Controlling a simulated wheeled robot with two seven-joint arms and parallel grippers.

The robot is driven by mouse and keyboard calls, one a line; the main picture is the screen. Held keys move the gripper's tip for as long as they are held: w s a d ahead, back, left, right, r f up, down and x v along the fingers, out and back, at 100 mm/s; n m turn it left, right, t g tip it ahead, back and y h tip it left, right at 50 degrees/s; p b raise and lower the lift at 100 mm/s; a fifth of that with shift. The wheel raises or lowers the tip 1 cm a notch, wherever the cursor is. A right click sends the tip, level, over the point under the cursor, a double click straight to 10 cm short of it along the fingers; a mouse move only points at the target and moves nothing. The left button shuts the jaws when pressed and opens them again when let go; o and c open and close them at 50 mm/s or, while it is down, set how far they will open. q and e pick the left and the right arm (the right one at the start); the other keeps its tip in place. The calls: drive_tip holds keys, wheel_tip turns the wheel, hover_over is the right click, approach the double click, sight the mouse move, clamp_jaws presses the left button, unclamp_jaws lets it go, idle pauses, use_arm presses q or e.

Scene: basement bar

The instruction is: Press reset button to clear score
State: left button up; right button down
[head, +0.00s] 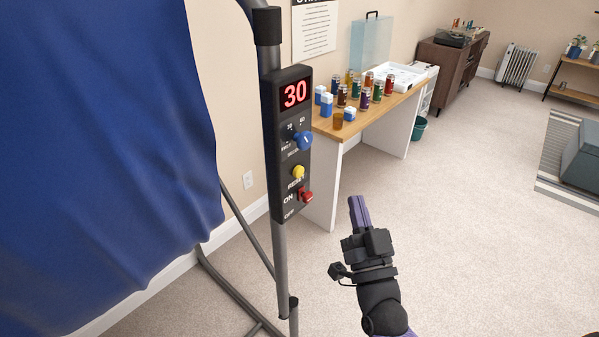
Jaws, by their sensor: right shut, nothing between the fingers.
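A black scoreboard box (291,120) is mounted on a grey upright pole. Its red display (295,94) reads 30. Below it are a blue knob (303,140), a yellow button (298,172) with partly readable lettering under it that looks like RESET, and a red switch (305,196) between ON and OFF labels. My right gripper (359,208) is shut and empty, its purple fingers pointing up. It is right of and a little below the yellow button in the picture, apart from the box. My left gripper is not in view.
A blue cloth (95,140) hangs on the left from the grey frame (281,270). Behind the box, a wooden-topped table (385,117) holds several bottles and small blue-and-white boxes. A dark cabinet (450,60) stands farther back.

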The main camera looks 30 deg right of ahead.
sight(300, 172)
drive_tip(key=w+a+b, duration=0.2)
drive_tip(key=w+a, duration=0.1)
drive_tip(key=w, duration=0.5)
drive_tip(key=shift+a+b, duration=0.2)
drive_tip(key=shift+b, duration=0.2)
idle(0.4)
idle(0.6)
idle(0.6)
drive_tip(key=shift+w, duration=0.1)
